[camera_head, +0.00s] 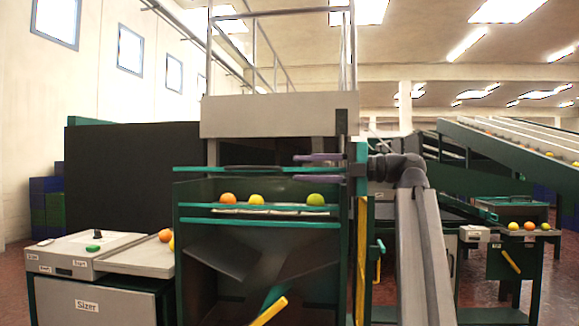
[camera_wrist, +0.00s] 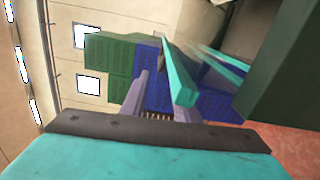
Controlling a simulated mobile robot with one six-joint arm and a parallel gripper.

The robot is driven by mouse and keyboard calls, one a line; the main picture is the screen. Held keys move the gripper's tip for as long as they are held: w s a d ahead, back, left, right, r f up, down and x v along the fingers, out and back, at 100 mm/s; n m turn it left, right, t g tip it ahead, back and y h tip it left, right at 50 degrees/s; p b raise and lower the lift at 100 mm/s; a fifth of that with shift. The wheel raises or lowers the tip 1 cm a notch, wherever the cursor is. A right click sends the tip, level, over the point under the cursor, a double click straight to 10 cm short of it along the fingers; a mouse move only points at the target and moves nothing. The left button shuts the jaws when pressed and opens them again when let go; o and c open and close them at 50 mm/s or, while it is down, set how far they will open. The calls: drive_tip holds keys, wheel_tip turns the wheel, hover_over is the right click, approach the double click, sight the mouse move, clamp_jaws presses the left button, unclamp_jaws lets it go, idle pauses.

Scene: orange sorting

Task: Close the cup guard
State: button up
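A teal bar with a dark handle strip (camera_head: 255,169), which looks like the cup guard, runs across the machine above a row of fruit. It stands apart from the teal ledge (camera_head: 255,221) below. Whether the guard is hinged open cannot be told for sure. My gripper (camera_head: 301,168) reaches in from the right, its two purple-grey fingers apart, one above and one below the bar's right end in the head view. In the wrist view, my gripper (camera_wrist: 160,80) shows spread fingers, with a teal bar (camera_wrist: 210,62) near the right finger. Contact cannot be told.
An orange (camera_head: 227,198), a yellow fruit (camera_head: 256,199) and a green fruit (camera_head: 315,199) sit in the row. A yellow handle (camera_head: 268,311) is below. The sizer box (camera_head: 85,305) stands left; a conveyor (camera_head: 515,150) is right. Blue and green crates (camera_wrist: 110,60) are behind.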

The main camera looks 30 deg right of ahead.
drive_tip(key=v, duration=0.3)
drive_tip(key=shift+r+p, duration=0.1)
drive_tip(key=shift+p, duration=0.35)
clamp_jaws()
drive_tip(key=w+a+r+m+h+p, duration=0.1)
drive_tip(key=r+m+p, duration=0.3)
drive_tip(key=m+p, duration=0.5)
drive_tip(key=w+a+r+m+g+h+p, duration=0.1)
drive_tip(key=m+p, duration=0.8)
drive_tip(key=p, duration=1.9)
wheel_tip(320, 180, up, 4)
drive_tip(key=shift+a, duration=1.1)
drive_tip(key=shift+w+f, duration=0.1)
